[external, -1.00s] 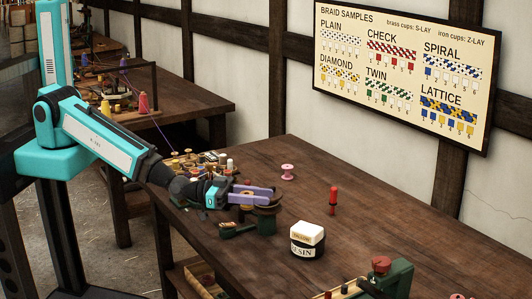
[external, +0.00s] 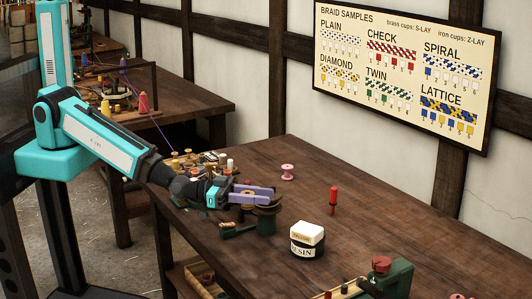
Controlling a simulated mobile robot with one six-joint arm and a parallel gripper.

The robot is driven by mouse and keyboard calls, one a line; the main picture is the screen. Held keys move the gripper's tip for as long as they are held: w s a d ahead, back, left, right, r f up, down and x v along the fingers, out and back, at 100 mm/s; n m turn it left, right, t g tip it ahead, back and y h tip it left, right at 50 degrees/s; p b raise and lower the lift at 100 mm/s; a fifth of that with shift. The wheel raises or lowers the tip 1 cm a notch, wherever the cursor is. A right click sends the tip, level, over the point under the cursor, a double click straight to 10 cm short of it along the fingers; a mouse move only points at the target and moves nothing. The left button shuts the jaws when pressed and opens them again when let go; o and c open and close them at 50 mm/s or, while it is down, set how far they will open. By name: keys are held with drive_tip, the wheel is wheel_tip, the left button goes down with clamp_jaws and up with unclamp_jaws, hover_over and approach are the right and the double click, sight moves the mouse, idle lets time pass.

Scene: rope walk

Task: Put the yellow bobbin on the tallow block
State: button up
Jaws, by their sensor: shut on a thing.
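My gripper (external: 252,193) is at the left part of the bench, its lavender fingers shut around a small bobbin with a tan top (external: 247,194). The fingers cover most of this bobbin, so I cannot be sure that it is the yellow one.
A pink bobbin (external: 287,172) and a red-handled tool (external: 333,200) stand farther back on the bench (external: 390,225). Small spools (external: 190,163) crowd its far left end. A green device with a red knob (external: 388,274) is at the front. The middle right is mostly clear.

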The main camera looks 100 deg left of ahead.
drive_tip(key=shift+w+a+r+b, duration=0.1)
drive_tip(key=shift+w+a+b, duration=0.8)
drive_tip(key=shift+b, duration=1.45)
drive_tip(key=w+b, duration=0.1)
drive_tip(key=b, duration=0.2)
drive_tip(key=w+b, duration=0.1)
drive_tip(key=b, duration=0.2)
drive_tip(key=shift+w+d+f, duration=0.15)
drive_tip(key=shift+w+f, duration=0.05)
drive_tip(key=shift+f, duration=0.05)
drive_tip(key=shift+w+b, duration=0.1)
drive_tip(key=shift+b, duration=0.3)
drive_tip(key=p, duration=0.3)
hover_over(320, 229)
drive_tip(key=shift+f, duration=0.5)
